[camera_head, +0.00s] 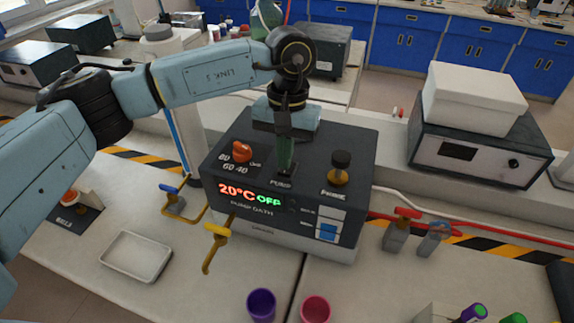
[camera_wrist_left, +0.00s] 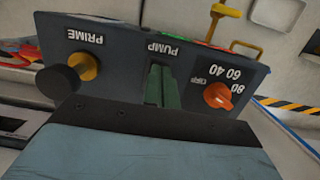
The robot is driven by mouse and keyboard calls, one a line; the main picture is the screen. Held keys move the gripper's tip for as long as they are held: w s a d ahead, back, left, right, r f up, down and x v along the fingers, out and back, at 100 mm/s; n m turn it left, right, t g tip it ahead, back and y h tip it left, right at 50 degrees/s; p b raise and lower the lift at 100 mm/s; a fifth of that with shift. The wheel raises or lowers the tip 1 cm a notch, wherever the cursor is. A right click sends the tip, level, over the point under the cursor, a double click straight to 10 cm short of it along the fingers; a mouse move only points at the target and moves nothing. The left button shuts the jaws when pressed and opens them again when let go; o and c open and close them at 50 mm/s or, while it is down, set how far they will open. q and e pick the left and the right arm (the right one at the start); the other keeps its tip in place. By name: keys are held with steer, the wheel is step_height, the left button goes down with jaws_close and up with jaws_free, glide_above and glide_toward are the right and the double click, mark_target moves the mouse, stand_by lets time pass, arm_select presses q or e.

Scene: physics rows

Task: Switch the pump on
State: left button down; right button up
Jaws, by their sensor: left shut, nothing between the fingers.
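The pump bath (camera_head: 262,223) is a dark box on the bench in the middle of the head view. Its front display reads 20°C in red and OFF in green. My left gripper (camera_head: 285,168) points down onto its top, with the shut fingertips at the spot labelled PUMP. The fingers hide the pump switch, and I cannot tell whether they touch it. In the left wrist view the shut green fingers (camera_wrist_left: 159,88) stand beside the PUMP label. An orange temperature knob (camera_head: 242,152) is left of the gripper, and a yellow-stemmed PRIME knob (camera_head: 339,172) is to its right. My right gripper is not in view.
Yellow-handled taps (camera_head: 217,232) stand before the bath's left side. A metal tray (camera_head: 136,256) lies at left. A purple cup (camera_head: 261,304) and a pink cup (camera_head: 315,309) stand in front. A red-handled valve (camera_head: 405,214) and a device bearing a white box (camera_head: 472,97) are at right.

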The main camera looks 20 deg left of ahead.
mark_target(285, 172)
arm_select(q)
steer(key=shift+f+b, duration=0.75)
steer(key=shift+f, duration=0.1)
steer(key=shift+r, duration=0.15)
steer(key=shift+r+p, duration=1.45)
steer(key=shift+r, duration=2)
steer(key=shift+f, duration=0.1)
